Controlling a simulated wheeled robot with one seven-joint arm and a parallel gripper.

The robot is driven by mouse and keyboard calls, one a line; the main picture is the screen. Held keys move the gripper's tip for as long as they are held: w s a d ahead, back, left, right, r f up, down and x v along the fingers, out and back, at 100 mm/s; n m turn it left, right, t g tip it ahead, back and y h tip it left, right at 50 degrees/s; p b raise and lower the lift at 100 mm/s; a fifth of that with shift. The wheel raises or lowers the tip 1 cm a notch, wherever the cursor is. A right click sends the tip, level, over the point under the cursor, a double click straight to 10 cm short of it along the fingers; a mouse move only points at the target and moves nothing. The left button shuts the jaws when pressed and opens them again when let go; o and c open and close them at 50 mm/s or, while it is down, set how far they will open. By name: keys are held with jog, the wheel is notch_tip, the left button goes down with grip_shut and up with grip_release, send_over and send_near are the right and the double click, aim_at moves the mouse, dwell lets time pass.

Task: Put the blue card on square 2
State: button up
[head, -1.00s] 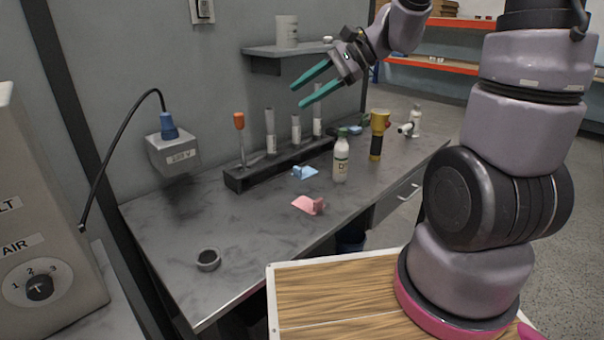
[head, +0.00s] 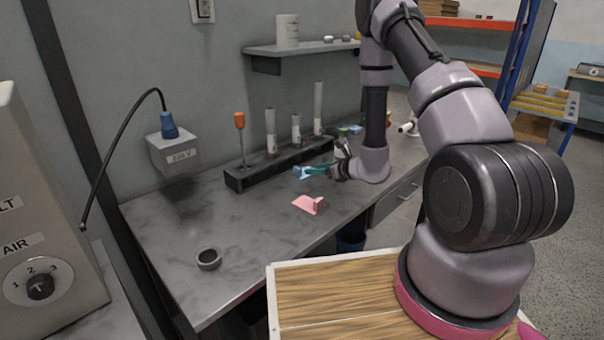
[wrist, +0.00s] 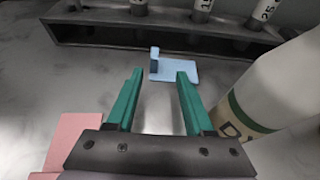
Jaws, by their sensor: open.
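The blue card (head: 300,172) lies on the grey bench in front of the dark rack. In the wrist view the blue card (wrist: 178,70), with a small upright tab at its left, lies just beyond my fingertips. My gripper (head: 306,170) is low over the bench beside the card. It also shows in the wrist view, its green fingers (wrist: 160,72) apart with nothing between them. I cannot make out square 2 in these frames.
A pink card (head: 309,204) lies nearer the front. A labelled white bottle (wrist: 280,90) stands close to my right finger. The rack (head: 270,168) with upright tubes is behind the card.

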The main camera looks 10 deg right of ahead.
aim_at(301, 170)
jog(key=x, duration=0.4)
jog(key=shift+w+a, duration=0.2)
jog(key=shift+a, duration=0.05)
jog(key=shift+s+a+x, duration=0.1)
jog(key=shift+s+x, duration=0.05)
jog(key=shift+x, duration=1.2)
jog(key=shift+s+a+x, duration=0.15)
jog(key=shift+x, duration=1.15)
jog(key=shift+f, duration=0.15)
grip_shut()
